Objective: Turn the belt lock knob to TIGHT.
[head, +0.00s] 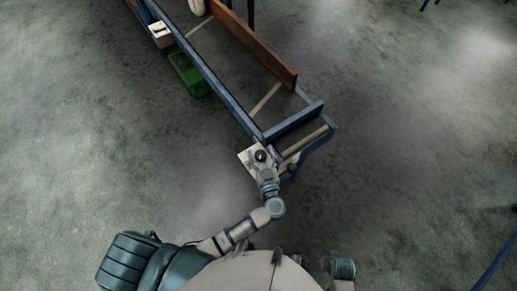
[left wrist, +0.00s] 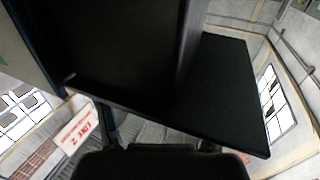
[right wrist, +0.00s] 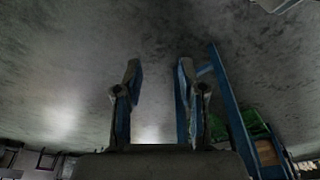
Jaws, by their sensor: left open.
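A round black knob (head: 260,155) sits on a pale plate (head: 246,162) at the near corner of a blue-framed conveyor; I take it to be the belt lock knob. Its marking is too small to read. My left gripper (head: 265,170) is open, right at the near side of the knob; I cannot tell whether it touches. In the left wrist view a large black surface (left wrist: 222,90) fills the middle and hides what lies beyond the fingers. My right gripper (right wrist: 157,78) is open and empty in the right wrist view, with bare floor beyond it.
The conveyor frame (head: 216,82) runs to the back left, with a brown board (head: 262,50) along it. A green bin (head: 187,74) and a pale box (head: 160,34) are at its left side. A white sign with red letters (left wrist: 76,133) shows lower left.

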